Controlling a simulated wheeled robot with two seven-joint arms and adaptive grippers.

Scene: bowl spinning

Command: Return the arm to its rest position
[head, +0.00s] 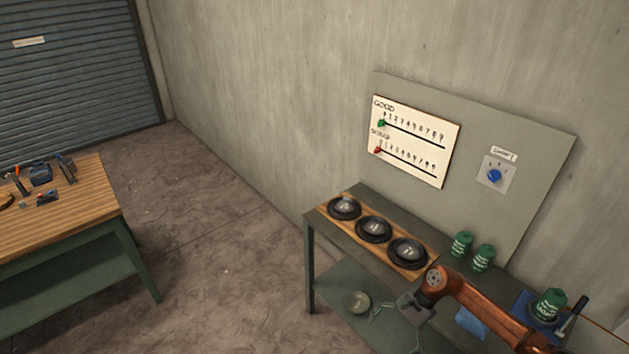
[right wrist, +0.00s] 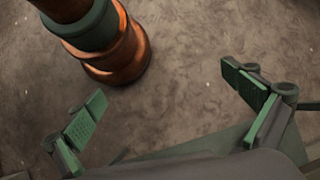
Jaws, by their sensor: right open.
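My right arm (head: 480,312) is orange and comes in from the lower right in the head view. Its grey gripper (head: 412,308) hangs in front of the bench's front edge, apart from the dark bowls. In the right wrist view, the right gripper (right wrist: 163,88) has its two green-padded fingers wide apart with nothing between them. Bare floor shows beyond the fingers. My left gripper is not in view.
The green bench (head: 378,197) holds three dark bowls (head: 374,229) on a wooden board, several green cans (head: 461,243) and a blue mat (head: 522,304). A wall panel (head: 530,145) carries a blue knob (head: 494,176). A wood-topped table (head: 75,200) stands left, with open floor between.

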